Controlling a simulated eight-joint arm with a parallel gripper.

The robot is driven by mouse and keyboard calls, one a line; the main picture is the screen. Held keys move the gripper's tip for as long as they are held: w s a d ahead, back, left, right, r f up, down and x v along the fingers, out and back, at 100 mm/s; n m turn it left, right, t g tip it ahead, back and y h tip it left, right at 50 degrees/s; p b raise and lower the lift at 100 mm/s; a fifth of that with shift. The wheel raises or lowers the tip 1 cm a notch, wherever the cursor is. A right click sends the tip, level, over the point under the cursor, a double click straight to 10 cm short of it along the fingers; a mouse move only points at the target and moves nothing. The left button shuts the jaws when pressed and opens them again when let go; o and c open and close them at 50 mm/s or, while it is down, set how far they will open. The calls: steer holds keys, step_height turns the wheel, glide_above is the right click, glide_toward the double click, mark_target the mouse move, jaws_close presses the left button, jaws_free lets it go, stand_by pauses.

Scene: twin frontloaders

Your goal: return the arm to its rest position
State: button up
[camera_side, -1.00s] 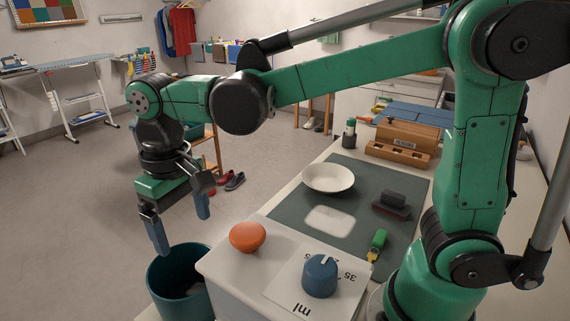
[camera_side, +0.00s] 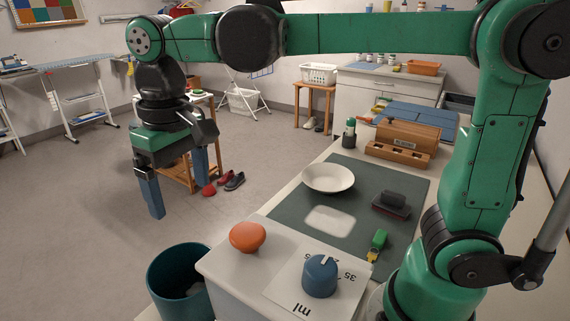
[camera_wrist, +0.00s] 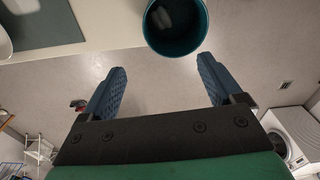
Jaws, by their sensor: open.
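My gripper (camera_side: 180,190) hangs in the air at the left of the side view, beyond the counter's edge and above the floor. Its two blue fingers point down and are apart, with nothing between them. The wrist view also shows the open gripper (camera_wrist: 160,90), with bare floor between the fingers. My green arm reaches across the top of the side view, its long link close to level.

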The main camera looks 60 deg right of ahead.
steer(key=s+d+f+t, duration=0.2)
steer(key=d+f+t, duration=0.1)
steer(key=d, duration=0.2)
steer(key=s+d+f+m+t, duration=0.1)
steer(key=s+d+f+t, duration=0.1)
steer(key=d, duration=0.3)
steer(key=shift+s+d+f+t, duration=0.4)
steer(key=shift+f+t, duration=0.2)
steer(key=shift+t, duration=0.3)
steer(key=shift+o, duration=0.3)
